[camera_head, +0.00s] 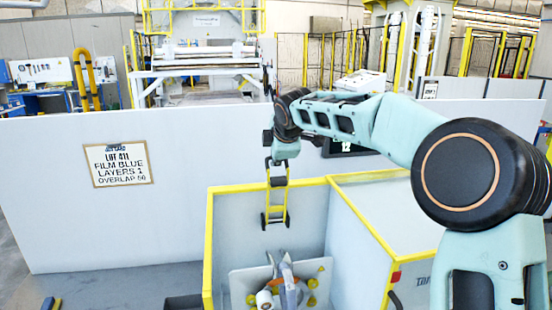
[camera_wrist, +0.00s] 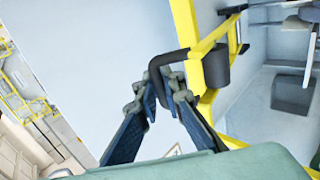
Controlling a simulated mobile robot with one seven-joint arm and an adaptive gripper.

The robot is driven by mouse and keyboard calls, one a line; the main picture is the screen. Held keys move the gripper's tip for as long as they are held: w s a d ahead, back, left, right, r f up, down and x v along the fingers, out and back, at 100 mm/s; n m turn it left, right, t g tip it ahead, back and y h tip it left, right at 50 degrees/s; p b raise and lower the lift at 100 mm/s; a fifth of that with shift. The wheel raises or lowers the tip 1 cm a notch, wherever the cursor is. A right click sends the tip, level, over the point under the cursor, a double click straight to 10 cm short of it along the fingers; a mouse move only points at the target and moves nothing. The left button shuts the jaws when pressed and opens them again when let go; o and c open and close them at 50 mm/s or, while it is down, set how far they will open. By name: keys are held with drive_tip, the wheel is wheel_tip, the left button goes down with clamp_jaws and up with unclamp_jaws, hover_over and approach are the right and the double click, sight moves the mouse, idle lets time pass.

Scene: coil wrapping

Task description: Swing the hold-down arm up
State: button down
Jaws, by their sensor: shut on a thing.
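The hold-down arm (camera_head: 286,205) is a narrow yellow frame with dark cross parts at both ends. In the head view it stands near upright in front of the machine's pale back wall, its upper end above the yellow rim. My gripper (camera_head: 278,160) is at its top. In the wrist view my gripper (camera_wrist: 165,92) is shut on the dark handle (camera_wrist: 157,68) of the hold-down arm. A dark cylinder (camera_wrist: 216,66) sits on the yellow frame beside the handle. The fingers hide part of the handle.
The machine enclosure has a yellow rim (camera_head: 240,187) and a pale box at right (camera_head: 385,205). Inside, below the arm, a grey plate (camera_head: 242,285) carries a coil-like part (camera_head: 289,283). A long pale wall with a sign (camera_head: 121,163) stands behind. Open space lies above the rim.

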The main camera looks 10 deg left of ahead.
drive_tip(key=shift+w+a+r+p, duration=0.1)
drive_tip(key=shift+w+r+p, duration=0.25)
drive_tip(key=shift+w, duration=0.1)
idle(0.3)
drive_tip(key=c, duration=2.1)
unclamp_jaws()
drive_tip(key=shift+s, duration=0.1)
drive_tip(key=shift+f, duration=0.15)
drive_tip(key=v, duration=1.2)
drive_tip(key=shift+a, duration=0.1)
